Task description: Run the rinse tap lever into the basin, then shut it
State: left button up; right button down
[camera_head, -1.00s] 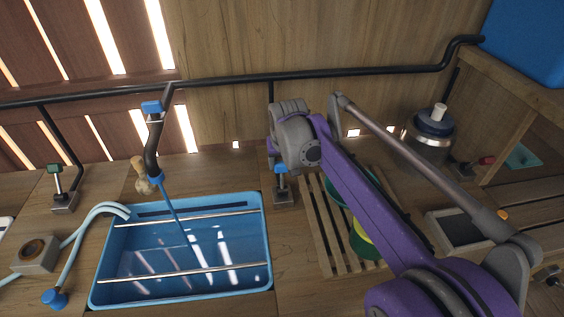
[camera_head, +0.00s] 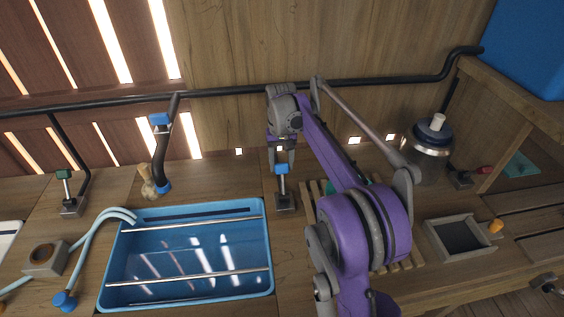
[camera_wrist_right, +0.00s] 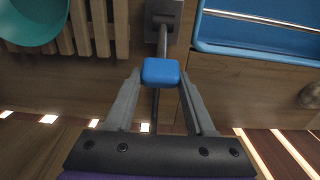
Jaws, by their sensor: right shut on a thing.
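The tap lever is an upright metal stem with a blue knob (camera_head: 282,168) on a dark base, just right of the basin. My right gripper (camera_head: 281,150) comes down on it from above and is shut on the knob. In the right wrist view the blue knob (camera_wrist_right: 160,71) sits between the two grey fingertips (camera_wrist_right: 160,80). The black tap spout (camera_head: 160,155) with its blue nozzle hangs over the back left of the blue basin (camera_head: 125,262). No water stream shows below the nozzle. My left gripper is out of view.
A green-knobbed lever (camera_head: 66,187) stands at the far left and a red-knobbed one (camera_head: 482,171) at the right. A wooden slatted rack (camera_head: 312,205) is close to my right arm. A black pipe (camera_head: 235,90) runs along the wall behind.

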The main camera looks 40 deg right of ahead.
jog(key=shift+w+d+f, duration=0.15)
jog(key=shift+w, duration=0.15)
jog(key=shift+c, duration=1.2)
grip_release()
notch_tip(320, 180, up, 11)
jog(key=p, duration=0.1)
jog(key=shift+f, duration=0.1)
